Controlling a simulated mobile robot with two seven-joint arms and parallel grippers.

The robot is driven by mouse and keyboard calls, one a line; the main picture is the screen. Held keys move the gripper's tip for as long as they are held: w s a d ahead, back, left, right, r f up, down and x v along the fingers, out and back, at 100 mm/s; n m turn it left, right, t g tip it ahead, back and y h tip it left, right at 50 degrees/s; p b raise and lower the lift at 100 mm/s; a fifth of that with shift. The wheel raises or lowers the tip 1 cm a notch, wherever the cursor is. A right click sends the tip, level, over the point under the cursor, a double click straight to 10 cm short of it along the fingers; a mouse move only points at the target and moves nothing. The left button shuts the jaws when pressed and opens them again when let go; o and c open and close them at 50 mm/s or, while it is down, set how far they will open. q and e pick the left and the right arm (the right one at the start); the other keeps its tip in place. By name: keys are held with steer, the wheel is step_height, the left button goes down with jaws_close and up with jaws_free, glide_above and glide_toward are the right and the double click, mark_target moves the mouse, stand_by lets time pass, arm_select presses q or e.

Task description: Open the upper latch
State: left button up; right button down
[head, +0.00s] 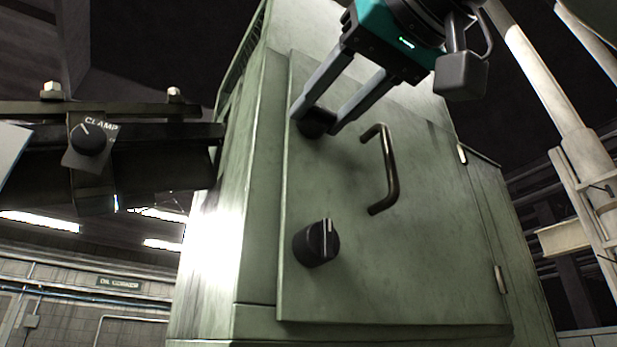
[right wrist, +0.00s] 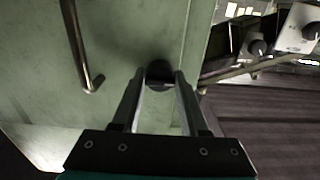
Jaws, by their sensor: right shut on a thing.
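The upper latch (head: 314,124) is a round black knob near the upper left corner of the green cabinet door (head: 350,262). My right gripper (head: 318,124) reaches down from the top, its two long grey fingers on either side of this knob, shut on it. The right wrist view shows the knob (right wrist: 159,72) between the fingertips (right wrist: 162,76). The fingers hide part of it, so its turn angle cannot be told. The lower latch (head: 317,243) is a black knob with a white line that points up. My left gripper is not in view.
A dark curved door handle (head: 389,170) sticks out right of the upper latch; it also shows in the right wrist view (right wrist: 80,50). A black beam with a clamp knob (head: 88,139) stands at the left. Hinges (head: 500,279) are on the door's right edge.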

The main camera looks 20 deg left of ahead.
steer(key=m+b, duration=0.1)
steer(key=m, duration=0.2)
steer(key=shift+f+m, duration=0.1)
steer(key=shift+m, duration=0.2)
steer(key=shift+m+b, duration=0.35)
steer(key=shift+m, duration=0.65)
steer(key=m+b, duration=0.1)
steer(key=m, duration=0.2)
steer(key=shift+m+b, duration=0.35)
steer(key=shift+m, duration=0.75)
steer(key=shift+c, duration=1.2)
jaws_free()
steer(key=shift+s+d, duration=0.1)
